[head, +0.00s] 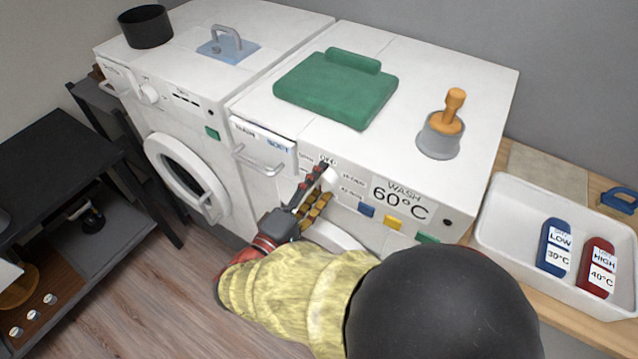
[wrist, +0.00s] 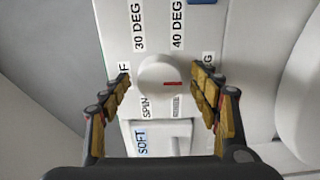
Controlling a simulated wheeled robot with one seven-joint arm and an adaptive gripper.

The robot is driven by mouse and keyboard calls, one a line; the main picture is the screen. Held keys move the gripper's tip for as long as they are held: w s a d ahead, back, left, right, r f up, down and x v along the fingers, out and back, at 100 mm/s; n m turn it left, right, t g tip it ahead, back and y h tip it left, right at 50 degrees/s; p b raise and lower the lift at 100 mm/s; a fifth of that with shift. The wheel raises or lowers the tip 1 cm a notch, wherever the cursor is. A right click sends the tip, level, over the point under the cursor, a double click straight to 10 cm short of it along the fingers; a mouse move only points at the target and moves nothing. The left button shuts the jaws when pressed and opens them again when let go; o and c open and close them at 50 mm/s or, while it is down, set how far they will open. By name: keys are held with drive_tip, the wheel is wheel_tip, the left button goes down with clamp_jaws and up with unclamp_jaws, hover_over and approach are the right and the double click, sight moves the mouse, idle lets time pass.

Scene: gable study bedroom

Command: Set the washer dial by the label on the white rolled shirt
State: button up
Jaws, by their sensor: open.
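The white washer dial (wrist: 158,78) is round with a red mark (wrist: 172,84) pointing right in the wrist view. Labels around it read 30 DEG, 40 DEG and SPIN; others are partly hidden by my fingers. My gripper (wrist: 163,77) is open, with one finger on each side of the dial; whether they touch it I cannot tell. In the head view my gripper (head: 327,183) is at the front panel of the right-hand washer (head: 440,75). A large WASH 60°C text (head: 400,200) shows on that front. I cannot make out a white rolled shirt.
A detergent drawer (head: 263,150) with a handle is left of the dial.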

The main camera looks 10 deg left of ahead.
drive_tip(key=v, duration=1.2)
idle(0.3)
drive_tip(key=s+d+f+g+y, duration=0.2)
drive_tip(key=s+d+f+g, duration=0.5)
drive_tip(key=d+f+g, duration=0.45)
drive_tip(key=w+d+r+m+y, duration=0.3)
drive_tip(key=d+r+m+y, duration=0.2)
drive_tip(key=d+r+m, duration=0.8)
drive_tip(key=d+r, duration=0.3)
drive_tip(key=d, duration=0.4)
drive_tip(key=shift+r+m, duration=0.25)
drive_tip(key=shift+m, duration=0.05)
